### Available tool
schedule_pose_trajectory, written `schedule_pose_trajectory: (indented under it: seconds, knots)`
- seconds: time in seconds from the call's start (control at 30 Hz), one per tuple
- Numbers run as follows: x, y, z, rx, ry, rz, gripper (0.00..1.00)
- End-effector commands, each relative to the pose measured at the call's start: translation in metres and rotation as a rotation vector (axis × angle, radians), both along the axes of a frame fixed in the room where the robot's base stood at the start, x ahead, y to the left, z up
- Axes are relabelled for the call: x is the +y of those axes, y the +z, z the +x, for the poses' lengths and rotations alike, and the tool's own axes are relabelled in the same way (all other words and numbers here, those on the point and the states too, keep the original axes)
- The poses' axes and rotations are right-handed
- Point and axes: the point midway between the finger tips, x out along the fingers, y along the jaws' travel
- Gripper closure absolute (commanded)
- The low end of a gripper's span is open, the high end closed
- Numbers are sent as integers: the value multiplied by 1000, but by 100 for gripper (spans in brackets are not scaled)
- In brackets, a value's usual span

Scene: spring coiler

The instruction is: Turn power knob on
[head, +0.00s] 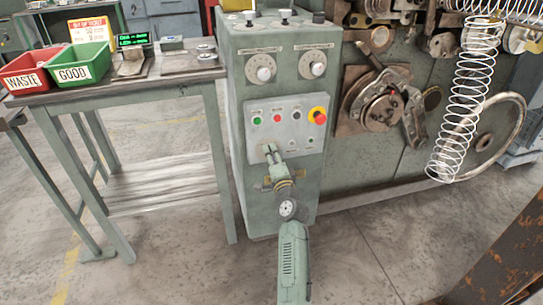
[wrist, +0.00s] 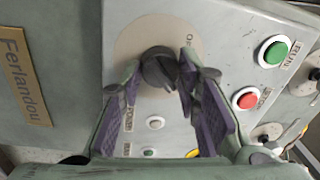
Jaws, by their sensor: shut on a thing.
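The power knob (wrist: 159,68) is dark, with a ridged grip, and sits on a round beige plate (wrist: 130,45) on the grey control panel (wrist: 225,30). A partly covered label beginning with "O" is by the plate's right edge. My gripper (wrist: 158,80) is shut on the knob, one purple-padded finger on each side. In the head view my gripper (head: 269,150) reaches the lower left of the control panel (head: 296,108) and hides the knob there. The knob's pointer direction is hard to tell.
A green RUN button (wrist: 274,52) and a red button (wrist: 246,98) are right of the knob; a small pale button (wrist: 155,122) is below. A red-and-yellow emergency button (head: 318,116) is at the panel's right. A table (head: 130,85) with bins stands left.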

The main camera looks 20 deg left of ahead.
Motion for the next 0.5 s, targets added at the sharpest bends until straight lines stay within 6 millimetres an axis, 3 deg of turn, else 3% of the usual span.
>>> schedule_pose_trajectory:
  seconds: [0.03,0.07,0.33,0.5]
  knots:
    - [0,3,1,-4,-2,2,98]
    - [0,3,1,-4,-2,2,68]
    - [0,1,0,-2,-1,0,50]
    - [0,1,0,-1,0,0,50]
